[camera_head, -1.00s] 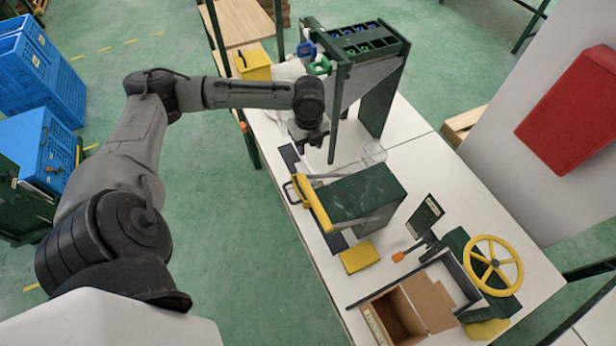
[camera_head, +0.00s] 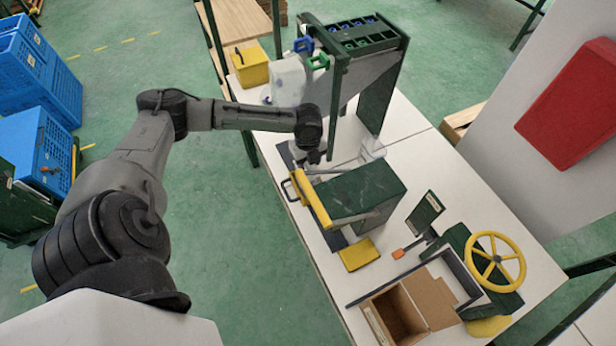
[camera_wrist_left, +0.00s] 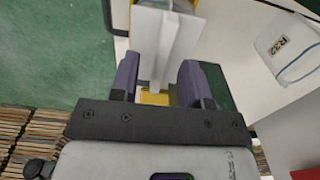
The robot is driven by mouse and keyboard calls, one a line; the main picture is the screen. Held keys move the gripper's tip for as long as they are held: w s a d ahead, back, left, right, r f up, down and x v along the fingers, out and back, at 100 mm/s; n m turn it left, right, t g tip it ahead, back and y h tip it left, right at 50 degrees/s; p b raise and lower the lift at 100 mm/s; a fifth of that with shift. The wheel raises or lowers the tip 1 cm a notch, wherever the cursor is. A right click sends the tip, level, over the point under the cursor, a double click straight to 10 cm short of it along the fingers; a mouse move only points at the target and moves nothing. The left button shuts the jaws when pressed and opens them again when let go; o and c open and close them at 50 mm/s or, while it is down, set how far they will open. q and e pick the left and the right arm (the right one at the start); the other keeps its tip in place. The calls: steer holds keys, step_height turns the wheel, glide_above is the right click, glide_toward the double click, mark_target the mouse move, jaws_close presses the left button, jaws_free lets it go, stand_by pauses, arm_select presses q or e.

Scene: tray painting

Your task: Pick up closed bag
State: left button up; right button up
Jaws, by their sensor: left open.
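My left gripper (camera_head: 310,160) hangs over the table beside the sealer-like device with a yellow bar (camera_head: 314,200) and green box (camera_head: 362,192). In the left wrist view its two dark fingers (camera_wrist_left: 155,85) are open. A pale, flat, upright thing (camera_wrist_left: 152,40) shows between and beyond them; I cannot tell if it is the bag or if the fingers touch it. A whitish, bag-like piece with a printed label and a blue line (camera_wrist_left: 288,45) lies at the upper right. In the head view a small whitish piece (camera_head: 372,148) is right of the gripper. My right gripper is out of view.
A green dispenser rack (camera_head: 362,38) stands behind my gripper, with a white bag-like thing (camera_head: 288,82) at its left. A yellow box (camera_head: 249,64) is farther back. A cardboard box (camera_head: 398,315) and a yellow handwheel (camera_head: 494,262) are at the front right.

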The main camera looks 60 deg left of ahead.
arm_select(q)
steer(key=shift+f, duration=0.15)
jaws_close()
stand_by(0.4)
